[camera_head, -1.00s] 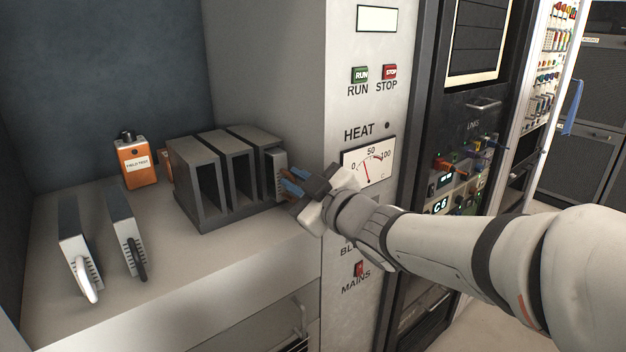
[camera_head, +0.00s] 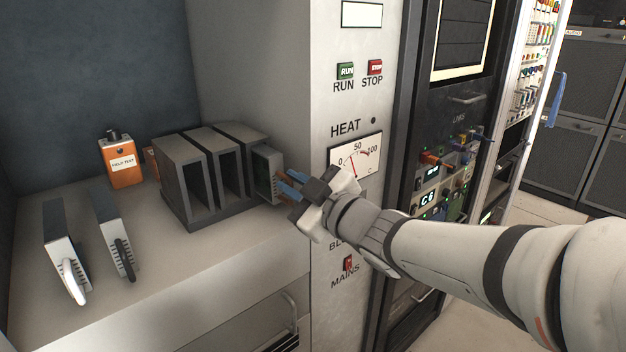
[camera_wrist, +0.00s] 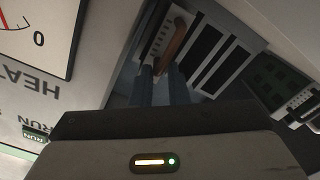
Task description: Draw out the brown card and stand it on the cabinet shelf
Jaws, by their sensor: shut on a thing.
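The rack's other two slots look empty. The rack stands on the pale cabinet shelf (camera_head: 175,262).
A card with a white handle (camera_head: 60,236) and one with a black handle (camera_head: 111,228) stand upright at the shelf's left. An orange FIELD TEST box (camera_head: 122,163) stands behind. The heat panel (camera_head: 352,112) rises close on the right. The shelf's front middle is clear.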

